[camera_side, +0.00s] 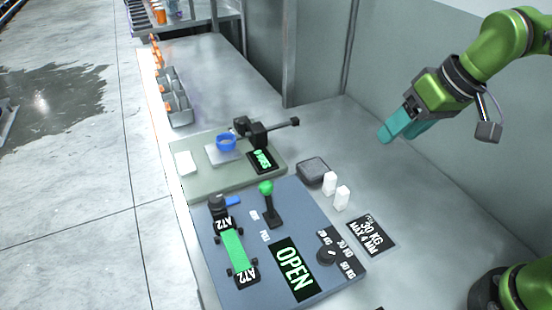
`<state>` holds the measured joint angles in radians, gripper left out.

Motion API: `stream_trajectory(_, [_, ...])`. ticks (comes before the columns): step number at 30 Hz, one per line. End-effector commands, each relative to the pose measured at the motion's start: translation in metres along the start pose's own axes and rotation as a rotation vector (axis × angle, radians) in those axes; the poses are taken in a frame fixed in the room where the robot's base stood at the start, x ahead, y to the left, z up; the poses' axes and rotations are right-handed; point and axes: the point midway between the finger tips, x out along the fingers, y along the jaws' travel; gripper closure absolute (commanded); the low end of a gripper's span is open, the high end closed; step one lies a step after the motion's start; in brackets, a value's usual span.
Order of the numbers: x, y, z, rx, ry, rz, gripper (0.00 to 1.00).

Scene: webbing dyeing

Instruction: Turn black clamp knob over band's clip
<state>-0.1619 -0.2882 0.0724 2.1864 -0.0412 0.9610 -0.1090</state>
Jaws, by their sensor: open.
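A blue-grey board (215,285) lies on the bench. A green band (234,250) is stretched on it between two black "AT2" labels. A black round knob (217,203) stands at the board's back left corner, just behind the band's far end. A small blue piece (233,201) lies right beside this knob; I cannot tell whether it is the band's clip. My gripper (387,136) has teal fingers and is open and empty. It hangs in the air at the right, well away from the knob and band.
A green-knobbed lever (266,188), an "OPEN" display (294,270) and a black dial (326,254) are on the same board. A grey-green board (208,192) behind holds a blue ring (226,142) and a black arm-like fixture (258,133). White blocks (330,182) stand to the right.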

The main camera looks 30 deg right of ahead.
Motion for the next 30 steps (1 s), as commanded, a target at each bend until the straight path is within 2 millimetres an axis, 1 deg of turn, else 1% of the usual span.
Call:
stream_trajectory(1, [0.013,-0.019,-0.014,-0.084,-0.041,-0.011,0.41])
stream_trajectory(2, [0.019,-0.029,-0.021,-0.137,-0.062,-0.018,0.41])
stream_trajectory(3, [0.028,-0.044,-0.030,-0.210,-0.086,-0.029,0.41])
stream_trajectory(5, [0.043,-0.068,-0.042,-0.325,-0.122,-0.052,0.41])
stream_trajectory(6, [0.053,-0.084,-0.050,-0.403,-0.144,-0.070,0.41])
stream_trajectory(8, [0.070,-0.110,-0.059,-0.524,-0.174,-0.102,0.41])
stream_trajectory(12, [0.110,-0.167,-0.075,-0.820,-0.225,-0.196,0.41])
stream_trajectory(15, [0.128,-0.200,-0.085,-1.020,-0.228,-0.267,0.41])
stream_trajectory(17, [0.132,-0.213,-0.092,-1.121,-0.213,-0.301,0.41])
stream_trajectory(19, [0.123,-0.222,-0.105,-1.225,-0.177,-0.322,0.41])
stream_trajectory(21, [0.114,-0.224,-0.110,-1.296,-0.156,-0.331,0.41])
stream_trajectory(26, [0.119,-0.223,-0.105,-1.357,-0.162,-0.342,0.41])
stream_trajectory(29, [0.130,-0.225,-0.101,-1.359,-0.163,-0.342,0.41])
stream_trajectory(30, [0.137,-0.225,-0.099,-1.360,-0.164,-0.342,0.41])
